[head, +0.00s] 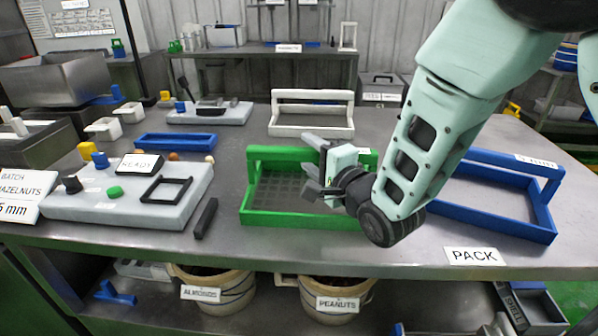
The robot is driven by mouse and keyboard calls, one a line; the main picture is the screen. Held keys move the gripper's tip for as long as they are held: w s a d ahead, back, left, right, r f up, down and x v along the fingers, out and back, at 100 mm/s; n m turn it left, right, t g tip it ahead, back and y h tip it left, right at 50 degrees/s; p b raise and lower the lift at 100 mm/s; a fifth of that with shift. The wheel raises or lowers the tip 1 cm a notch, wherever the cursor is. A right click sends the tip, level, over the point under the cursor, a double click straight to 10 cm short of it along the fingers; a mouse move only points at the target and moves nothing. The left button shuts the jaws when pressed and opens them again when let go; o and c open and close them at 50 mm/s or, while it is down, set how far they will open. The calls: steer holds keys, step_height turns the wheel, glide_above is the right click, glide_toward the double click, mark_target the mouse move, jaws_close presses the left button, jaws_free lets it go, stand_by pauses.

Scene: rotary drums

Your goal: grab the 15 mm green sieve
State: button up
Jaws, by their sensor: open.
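The green sieve (258,218) sits on the metal table at the middle, a rectangular frame with a dark mesh and a raised green handle bar along its back. My gripper (318,165) is over the right part of the sieve, close to the handle bar, and hides part of the bar and the frame's right side. Its jaws are open; I see nothing held between them. Whether a finger touches the bar, I cannot tell. No readable size shows on the green sieve; its label is mostly hidden behind my arm.
A blue sieve (520,228) lies at right and a white one (310,130) behind. A grey panel (150,212) with a READY sign stands at left, a dark bar (206,218) beside it. A PACK sign (474,256) marks the front edge. Pots of almonds and peanuts stand below.

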steer(key=shift+w, duration=0.1)
jaws_close()
stand_by(1.4)
